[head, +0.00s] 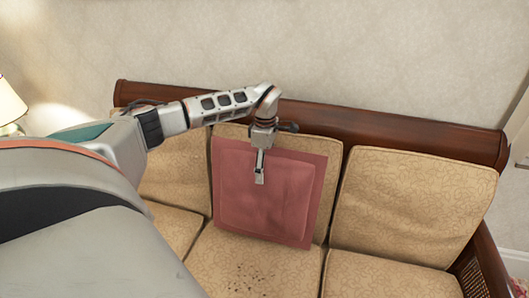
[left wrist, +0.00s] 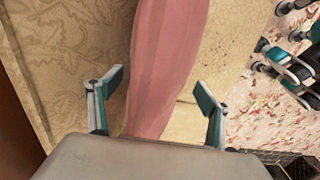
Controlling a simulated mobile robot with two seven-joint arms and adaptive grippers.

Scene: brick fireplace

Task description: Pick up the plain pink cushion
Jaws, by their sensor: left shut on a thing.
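The plain pink cushion (head: 235,190) stands upright against the middle back cushion of the sofa, its lower edge on the seat. My left gripper (head: 260,178) reaches over its top from above and is shut on its upper middle part. In the left wrist view, the pink cushion (left wrist: 165,60) runs edge-on between the two fingers of the left gripper (left wrist: 160,105). The fingertips stand apart on either side of it, and the contact itself is hard to see.
The sofa has a dark wooden top rail (head: 395,128) behind the tan back cushions (head: 415,205). A lamp (head: 8,103) stands at the far left. A patterned rug (left wrist: 262,110) shows below.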

